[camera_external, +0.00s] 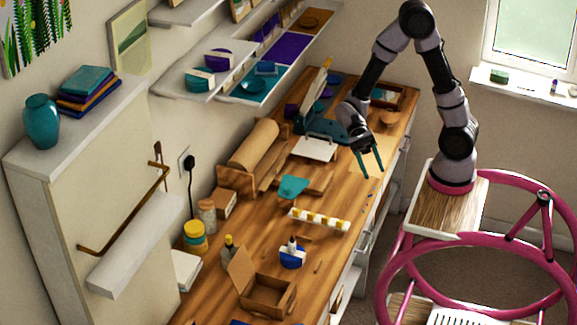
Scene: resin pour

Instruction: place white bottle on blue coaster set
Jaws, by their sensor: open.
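A small white bottle (292,243) with a dark cap stands upright on the wooden bench, in the lower middle of the view. The blue coaster set (291,260), with a pale band, is directly at its base. The bottle overlaps the set's upper edge; I cannot tell for sure whether it rests on top or stands just behind. My gripper (371,173) is open, with its teal fingers pointing down and apart. It is empty, over the bench's right side, well behind and above the bottle.
An open cardboard box (268,293) and a dark bottle (228,248) are left of the coaster set. A white strip with yellow pieces (319,220) and a teal item (292,187) lie behind it. The bench's right edge has drawers below.

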